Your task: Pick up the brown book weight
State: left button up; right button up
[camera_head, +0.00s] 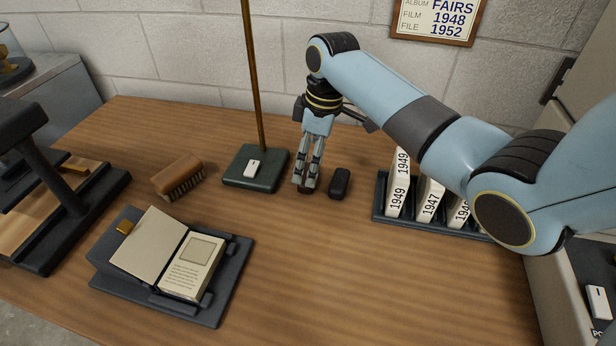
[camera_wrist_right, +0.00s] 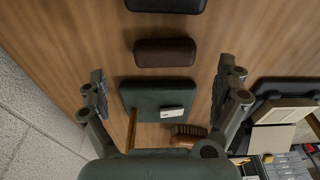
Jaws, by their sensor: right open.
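The brown book weight (camera_wrist_right: 165,52) is a small dark brown rounded block on the wooden table. In the head view, only a little of it (camera_head: 305,190) shows under my right fingertips. My right gripper (camera_head: 306,178) points down over it, open. In the right wrist view, the fingers of the gripper (camera_wrist_right: 161,78) are wide apart and the brown weight lies ahead of them, with nothing between them. Whether the fingers touch it cannot be told. A similar black weight (camera_head: 340,183) lies just to its right; it also shows in the wrist view (camera_wrist_right: 166,4). My left gripper is not in view.
A dark green lamp base (camera_head: 240,181) with a brass post stands left of the gripper. A brush (camera_head: 178,178) lies further left. An open book rests on a dark cradle (camera_head: 222,299). A dark rack (camera_head: 379,205) of dated boxes stands right. The front middle table is clear.

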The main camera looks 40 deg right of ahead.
jog(key=f, duration=0.4)
jog(key=shift+a, duration=0.35)
jog(key=c, duration=1.5)
jog(key=shift+r, duration=0.15)
